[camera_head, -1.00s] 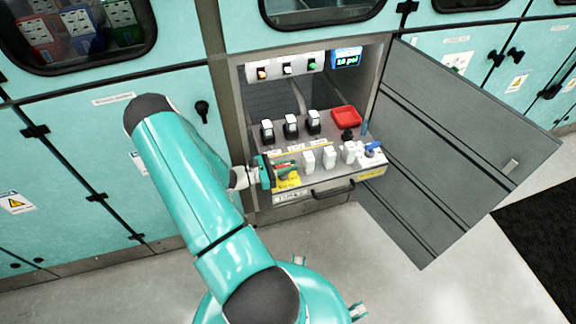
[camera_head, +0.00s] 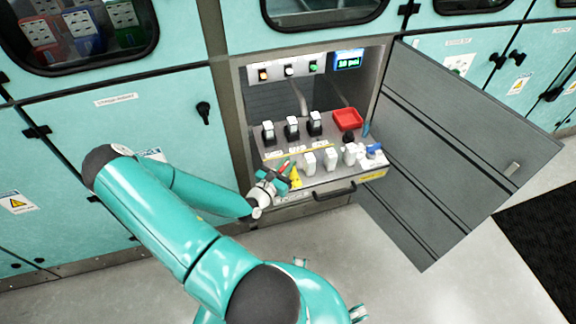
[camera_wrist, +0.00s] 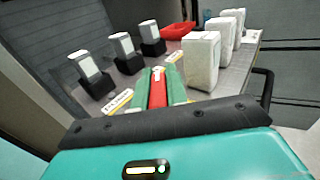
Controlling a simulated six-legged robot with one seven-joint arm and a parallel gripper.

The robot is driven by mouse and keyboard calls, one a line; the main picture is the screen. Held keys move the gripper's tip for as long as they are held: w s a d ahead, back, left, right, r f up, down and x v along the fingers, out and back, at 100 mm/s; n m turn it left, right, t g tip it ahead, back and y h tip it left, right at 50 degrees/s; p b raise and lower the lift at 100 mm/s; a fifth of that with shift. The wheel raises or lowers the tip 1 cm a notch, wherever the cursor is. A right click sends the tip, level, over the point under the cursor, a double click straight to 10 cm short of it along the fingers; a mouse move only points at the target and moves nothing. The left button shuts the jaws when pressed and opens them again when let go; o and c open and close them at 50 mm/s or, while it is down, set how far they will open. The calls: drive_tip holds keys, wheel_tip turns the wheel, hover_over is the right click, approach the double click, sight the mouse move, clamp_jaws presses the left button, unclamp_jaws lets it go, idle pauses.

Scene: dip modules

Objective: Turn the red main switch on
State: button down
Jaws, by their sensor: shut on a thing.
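The red main switch (camera_wrist: 158,88) shows in the wrist view as a red handle held between the two green fingers of my gripper (camera_wrist: 159,76). In the head view, my gripper (camera_head: 284,168) is at the front left of the panel and shut on the red switch's handle. A yellow part (camera_head: 296,178) shows just right of the fingers, seemingly the switch's base.
The pulled-out panel (camera_head: 327,179) carries several white blocks (camera_wrist: 202,60), black-and-white modules (camera_head: 292,128) and a red tray (camera_head: 347,119). A lit display (camera_head: 348,60) and small switches sit above. An open grey door (camera_head: 450,150) stands at the right.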

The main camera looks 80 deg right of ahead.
drive_tip(key=n+t, duration=0.2)
drive_tip(key=t, duration=0.1)
drive_tip(key=n+t, duration=0.2)
drive_tip(key=t, duration=0.1)
drive_tip(key=n+t, duration=0.1)
drive_tip(key=t, duration=0.1)
drive_tip(key=shift+w+n+t+h, duration=0.35)
drive_tip(key=shift+n+t+h, duration=0.05)
drive_tip(key=shift+w+n+t+y, duration=0.25)
drive_tip(key=shift+n+t+y, duration=0.35)
drive_tip(key=shift+n+t, duration=0.8)
drive_tip(key=shift+w+n+t+y, duration=0.2)
drive_tip(key=shift+n+t+y, duration=0.5)
drive_tip(key=shift+t, duration=1.2)
drive_tip(key=shift+a, duration=0.1)
drive_tip(key=c, duration=1.4)
unclamp_jaws()
drive_tip(key=shift+a, duration=0.1)
